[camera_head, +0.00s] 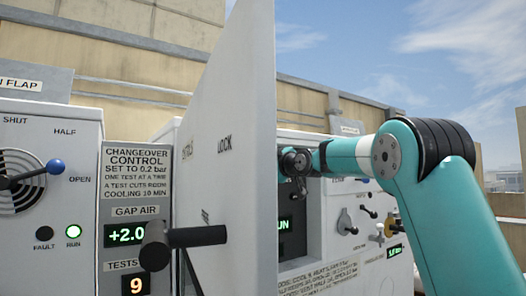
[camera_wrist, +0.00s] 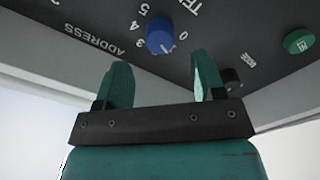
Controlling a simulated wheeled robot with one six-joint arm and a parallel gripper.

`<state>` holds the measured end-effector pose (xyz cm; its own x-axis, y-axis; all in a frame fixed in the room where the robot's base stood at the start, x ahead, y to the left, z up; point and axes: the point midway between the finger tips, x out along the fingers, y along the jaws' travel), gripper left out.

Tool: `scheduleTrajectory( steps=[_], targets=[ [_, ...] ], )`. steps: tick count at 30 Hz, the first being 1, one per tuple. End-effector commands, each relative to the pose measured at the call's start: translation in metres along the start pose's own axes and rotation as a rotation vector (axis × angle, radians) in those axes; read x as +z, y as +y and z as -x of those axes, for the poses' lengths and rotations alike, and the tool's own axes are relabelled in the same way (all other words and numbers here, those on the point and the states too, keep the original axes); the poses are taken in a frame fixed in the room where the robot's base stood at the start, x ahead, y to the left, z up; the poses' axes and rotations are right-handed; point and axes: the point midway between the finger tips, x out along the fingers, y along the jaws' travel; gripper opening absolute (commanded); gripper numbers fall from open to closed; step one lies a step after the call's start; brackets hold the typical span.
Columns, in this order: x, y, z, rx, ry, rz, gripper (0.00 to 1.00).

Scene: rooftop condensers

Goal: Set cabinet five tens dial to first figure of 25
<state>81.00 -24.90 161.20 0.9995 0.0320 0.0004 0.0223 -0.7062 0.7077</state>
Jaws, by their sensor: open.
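The blue dial (camera_wrist: 160,36) sits on a dark panel in the wrist view, with the figures 0, 3, 4 and 5 around it and partly cut lettering starting "TEN" beside it. A small pale mark shows on the dial's lower edge; I cannot tell surely which figure it points to. The word "ADDRESS" is on the panel to the left. My gripper (camera_wrist: 163,80) is open and empty, its two green fingers apart just below the dial in the picture, not around it. In the head view the fingers are hidden behind the open cabinet door (camera_head: 240,130).
A green button (camera_wrist: 298,41) and a small dark knob (camera_wrist: 232,78) are right of the dial. In the head view the door's black handle (camera_head: 195,237) sticks out. A changeover control panel (camera_head: 137,180) stands left, and a cabinet with levers (camera_head: 347,222) stands behind my arm.

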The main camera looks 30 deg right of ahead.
Motion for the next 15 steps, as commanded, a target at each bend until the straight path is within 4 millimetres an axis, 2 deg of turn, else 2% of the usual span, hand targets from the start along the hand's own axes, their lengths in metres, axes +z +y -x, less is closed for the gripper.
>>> scheduleTrajectory(
  steps=[1, 6, 10, 15],
  targets=[
    [-0.004, 0.004, -0.011, -0.003, 0.000, -0.002, 0.63],
    [-0.003, 0.003, -0.037, -0.001, 0.000, -0.001, 0.63],
    [-0.001, 0.002, -0.048, -0.001, 0.000, -0.001, 0.63],
    [0.000, 0.000, -0.052, 0.001, 0.001, -0.001, 0.63]
  ],
)
